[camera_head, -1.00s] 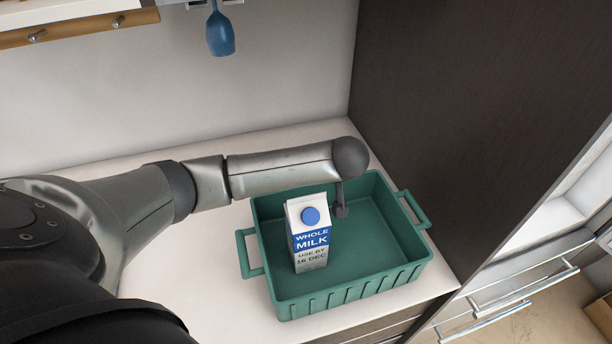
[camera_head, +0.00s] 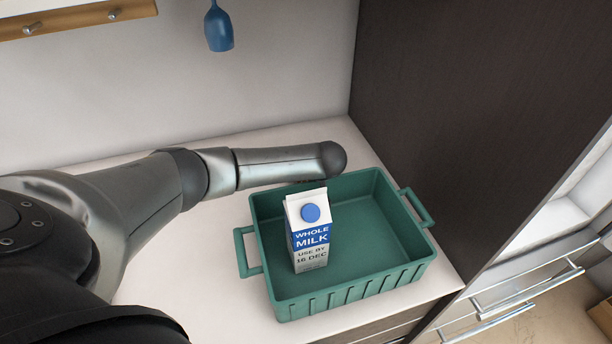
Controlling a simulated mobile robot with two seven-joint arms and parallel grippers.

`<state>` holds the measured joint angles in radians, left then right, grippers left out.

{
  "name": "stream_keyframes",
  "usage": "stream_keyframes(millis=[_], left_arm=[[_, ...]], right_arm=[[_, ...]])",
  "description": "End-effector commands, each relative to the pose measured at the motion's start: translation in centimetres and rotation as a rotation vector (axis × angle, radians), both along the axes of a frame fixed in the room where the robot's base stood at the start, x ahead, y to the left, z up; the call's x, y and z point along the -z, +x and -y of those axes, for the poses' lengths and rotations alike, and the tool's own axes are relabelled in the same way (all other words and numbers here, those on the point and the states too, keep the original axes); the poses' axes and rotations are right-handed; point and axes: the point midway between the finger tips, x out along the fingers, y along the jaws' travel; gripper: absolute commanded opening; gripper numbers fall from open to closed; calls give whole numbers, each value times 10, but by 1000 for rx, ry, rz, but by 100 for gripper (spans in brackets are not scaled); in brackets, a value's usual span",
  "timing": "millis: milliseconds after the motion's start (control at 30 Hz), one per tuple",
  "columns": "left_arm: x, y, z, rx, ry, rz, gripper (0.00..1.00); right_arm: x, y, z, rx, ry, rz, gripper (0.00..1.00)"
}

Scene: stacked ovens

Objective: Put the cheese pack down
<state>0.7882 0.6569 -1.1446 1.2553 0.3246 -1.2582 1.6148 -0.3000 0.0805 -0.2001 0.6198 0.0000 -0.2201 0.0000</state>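No cheese pack shows in the head view. A milk carton (camera_head: 309,231) with a blue cap stands upright inside the green crate (camera_head: 365,289), toward its left side. My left arm comes in from the left over the counter, and its rounded end is above the back edge of the crate. The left gripper itself is hidden below or behind that arm end, so its fingers and anything in them cannot be seen. My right gripper is not in view.
The white counter (camera_head: 215,275) is bare left of the crate. A tall dark cabinet side (camera_head: 440,110) rises close on the right. A blue utensil (camera_head: 218,30) hangs on the wall behind. Drawers with metal handles (camera_head: 525,292) are at the lower right.

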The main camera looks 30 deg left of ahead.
Motion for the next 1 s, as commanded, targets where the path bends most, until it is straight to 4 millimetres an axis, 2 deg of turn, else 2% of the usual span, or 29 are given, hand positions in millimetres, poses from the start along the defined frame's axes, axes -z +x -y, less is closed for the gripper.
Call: stream_keyframes(millis=[267,1000], left_arm=[[1,1,0,1,0,0,98],[1,0,0,1,-1,-1,14]], right_arm=[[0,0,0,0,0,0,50],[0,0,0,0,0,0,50]])
